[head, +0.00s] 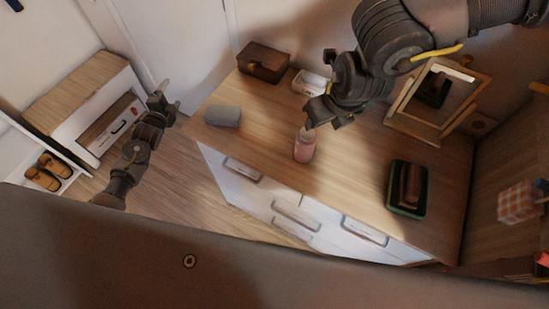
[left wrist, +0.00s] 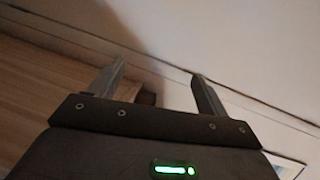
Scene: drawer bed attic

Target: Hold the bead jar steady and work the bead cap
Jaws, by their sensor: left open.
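The bead jar (head: 304,150) is a small pink jar standing upright on the wooden dresser top, near its front edge. Its top is partly covered by my right gripper (head: 322,118), which reaches down from the upper right. I cannot make out the bead cap or tell whether the right jaws touch it. My left gripper (head: 170,95) is open and empty, over the floor left of the dresser and well apart from the jar. In the left wrist view its two fingers (left wrist: 159,70) stand apart with nothing held between them.
On the dresser (head: 345,185) are a grey block (head: 223,115), a brown box (head: 263,62), a white dish (head: 309,82), a framed mirror stand (head: 437,100) and a dark green tray (head: 394,207). A low cabinet (head: 82,95) and shoes (head: 44,172) are at left.

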